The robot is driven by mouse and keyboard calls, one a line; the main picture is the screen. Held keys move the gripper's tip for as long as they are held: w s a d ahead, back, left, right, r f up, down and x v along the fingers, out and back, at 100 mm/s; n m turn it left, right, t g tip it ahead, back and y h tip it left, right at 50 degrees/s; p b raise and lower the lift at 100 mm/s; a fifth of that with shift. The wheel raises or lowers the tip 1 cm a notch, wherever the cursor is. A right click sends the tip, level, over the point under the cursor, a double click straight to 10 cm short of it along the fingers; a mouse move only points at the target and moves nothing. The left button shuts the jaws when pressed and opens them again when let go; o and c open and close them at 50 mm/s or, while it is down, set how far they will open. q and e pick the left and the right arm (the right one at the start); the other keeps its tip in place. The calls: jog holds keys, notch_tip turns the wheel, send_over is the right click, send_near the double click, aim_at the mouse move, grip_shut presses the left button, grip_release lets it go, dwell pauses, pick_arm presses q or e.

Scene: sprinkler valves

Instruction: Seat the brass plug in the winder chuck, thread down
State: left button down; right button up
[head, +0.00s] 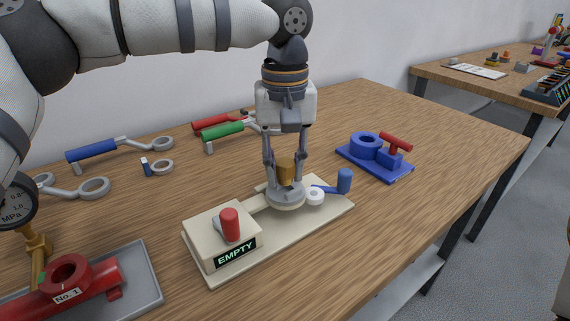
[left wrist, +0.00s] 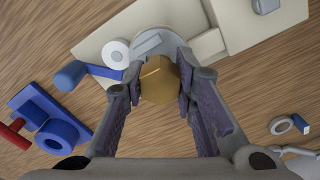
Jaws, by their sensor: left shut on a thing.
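The brass plug (head: 286,168) is between the fingertips of my left gripper (head: 285,181), which is shut on it. It also shows in the left wrist view (left wrist: 160,80), hex end toward the camera. The plug is directly over the grey round chuck (head: 286,203) of the cream winder (head: 300,231); in the left wrist view the chuck (left wrist: 151,42) is partly hidden behind it. The plug's lower end is hidden, so I cannot tell whether it touches the chuck or how its thread points. The winder's display (head: 235,254) reads EMPTY. My right gripper is not in view.
A blue crank handle (head: 344,181) and white roll (head: 315,195) are right of the chuck. A red knob (head: 229,224) tops the winder box. A blue fixture (head: 375,160) stands behind right. Wrenches lie at the back left; a grey tray (head: 143,280) holds a red valve (head: 70,285).

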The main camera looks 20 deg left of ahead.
pick_arm(q)
jog(key=shift+f, duration=0.7)
dwell(0.3)
jog(key=shift+r, duration=0.1)
jog(key=shift+r, duration=0.6)
jog(key=shift+d, duration=0.1)
jog(key=shift+f, duration=0.65)
dwell(1.0)
jog(key=shift+r, duration=0.65)
jog(key=shift+f, duration=0.6)
